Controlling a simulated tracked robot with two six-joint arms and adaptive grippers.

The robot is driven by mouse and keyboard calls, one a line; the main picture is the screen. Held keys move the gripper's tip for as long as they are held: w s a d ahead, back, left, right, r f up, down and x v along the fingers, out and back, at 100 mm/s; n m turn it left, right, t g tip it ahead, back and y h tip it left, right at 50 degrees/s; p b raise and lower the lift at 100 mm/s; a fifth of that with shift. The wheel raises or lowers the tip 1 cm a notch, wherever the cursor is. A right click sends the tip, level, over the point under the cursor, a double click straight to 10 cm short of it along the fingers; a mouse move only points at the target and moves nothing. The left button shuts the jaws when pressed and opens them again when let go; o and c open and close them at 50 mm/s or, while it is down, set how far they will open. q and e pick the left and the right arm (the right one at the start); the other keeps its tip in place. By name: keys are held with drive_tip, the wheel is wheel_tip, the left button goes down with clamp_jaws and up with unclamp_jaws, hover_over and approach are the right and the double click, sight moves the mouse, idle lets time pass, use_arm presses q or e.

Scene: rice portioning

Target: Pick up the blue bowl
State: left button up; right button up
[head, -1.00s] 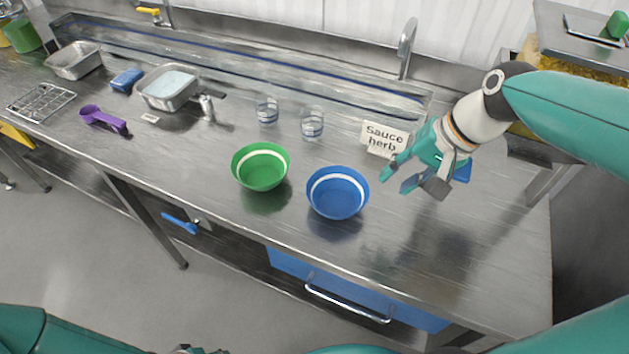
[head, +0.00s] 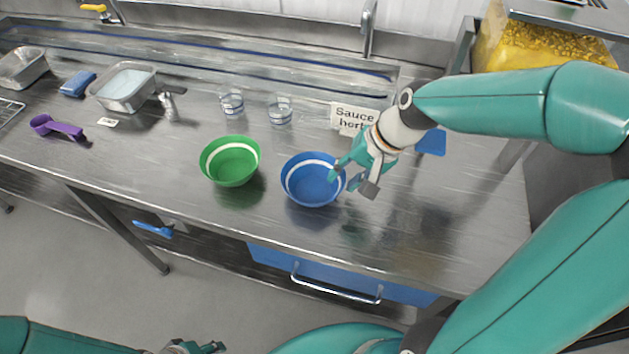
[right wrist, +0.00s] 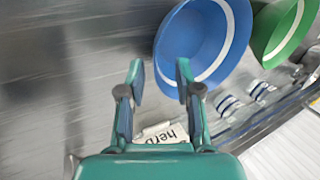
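The blue bowl (head: 312,190), with a white band inside, stands upright on the metal worktop, right of the green bowl (head: 229,172). In the right wrist view the blue bowl (right wrist: 185,50) is at the upper right, beside the right fingertip. My right gripper (head: 350,184) is at the bowl's right rim in the head view, its fingers apart. I cannot tell whether a finger touches the rim. My left gripper (head: 195,347) is at the bottom edge, small and partly cut off.
A "Sauce herb" card (head: 350,117) stands behind my right gripper. Two glasses (head: 231,104) (head: 280,110) stand behind the bowls. The worktop front right is clear.

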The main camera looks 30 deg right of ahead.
sight(313, 184)
drive_tip(key=x, duration=0.2)
drive_tip(key=shift+w+f, duration=0.1)
drive_tip(key=shift+f, duration=0.15)
clamp_jaws()
